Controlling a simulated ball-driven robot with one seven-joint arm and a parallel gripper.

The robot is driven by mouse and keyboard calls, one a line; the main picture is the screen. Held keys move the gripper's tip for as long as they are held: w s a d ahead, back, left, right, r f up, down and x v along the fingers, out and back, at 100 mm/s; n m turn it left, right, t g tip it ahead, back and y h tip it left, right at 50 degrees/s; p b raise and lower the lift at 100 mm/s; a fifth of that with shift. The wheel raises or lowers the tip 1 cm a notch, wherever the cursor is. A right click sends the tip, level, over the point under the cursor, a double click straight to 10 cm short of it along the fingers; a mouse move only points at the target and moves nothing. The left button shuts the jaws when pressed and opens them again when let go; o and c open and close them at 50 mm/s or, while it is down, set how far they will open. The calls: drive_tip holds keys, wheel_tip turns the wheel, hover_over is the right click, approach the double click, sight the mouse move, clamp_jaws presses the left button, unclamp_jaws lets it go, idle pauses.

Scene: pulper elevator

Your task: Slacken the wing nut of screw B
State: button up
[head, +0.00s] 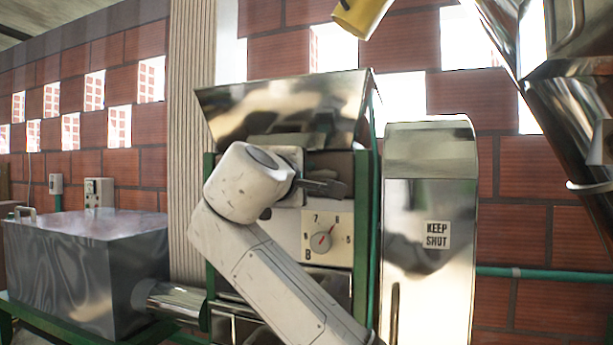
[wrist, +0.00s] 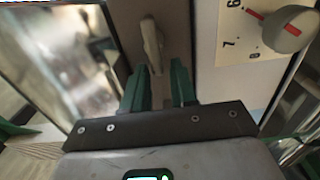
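The wing nut (wrist: 152,45) is a pale beige, upright winged piece on a flat panel in the wrist view. My gripper (wrist: 161,66) has two green fingers, apart, with a gap between them. The lower end of the wing nut shows between the fingertips; I cannot tell whether either finger touches it. In the head view my gripper (head: 325,188) is at the machine's front, above a cream number plate (head: 343,228) with a grey knob (head: 320,241) and red pointer. The plate bears a bold mark that looks like B. The wing nut is hidden there.
A metal hopper (head: 285,110) tops the machine. A shiny cover (head: 430,220) marked KEEP SHUT stands close on the right. The knob also shows in the wrist view (wrist: 289,29), right of the fingers. A metal box (head: 85,250) is at left, a yellow object (head: 360,15) above.

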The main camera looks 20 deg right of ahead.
drive_tip(key=shift+o, duration=1)
drive_tip(key=shift+d, duration=0.2)
drive_tip(key=b+v, duration=0.3)
drive_tip(key=v, duration=0.8)
drive_tip(key=shift+b, duration=0.3)
